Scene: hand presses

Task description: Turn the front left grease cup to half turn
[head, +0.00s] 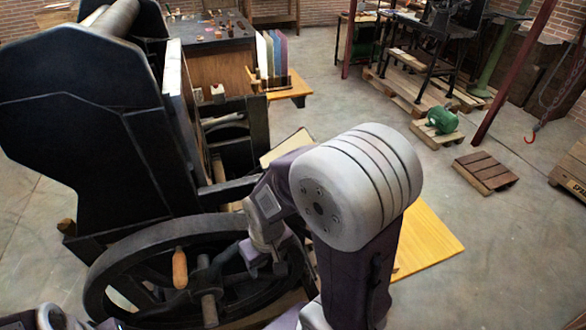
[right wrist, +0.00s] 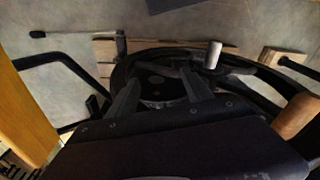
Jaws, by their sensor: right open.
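The black hand press (head: 110,130) fills the left of the head view, with its spoked flywheel (head: 105,275) low in front. A small brass-coloured piece (head: 67,227) sticks out at the press's lower left; I cannot tell whether it is a grease cup. No grease cup is clearly recognisable in either view. My right gripper (head: 262,266) is over the right part of the wheel. In the right wrist view its fingers (right wrist: 158,82) are apart, with nothing held between them and dark round metal beyond. My left gripper is not visible.
A wooden crank handle (head: 180,268) and a shaft end (head: 209,308) stand out at the wheel. The handle also shows in the right wrist view (right wrist: 297,117). A yellow board (head: 430,240) lies right of my arm. Open floor with pallets (head: 485,172) extends right.

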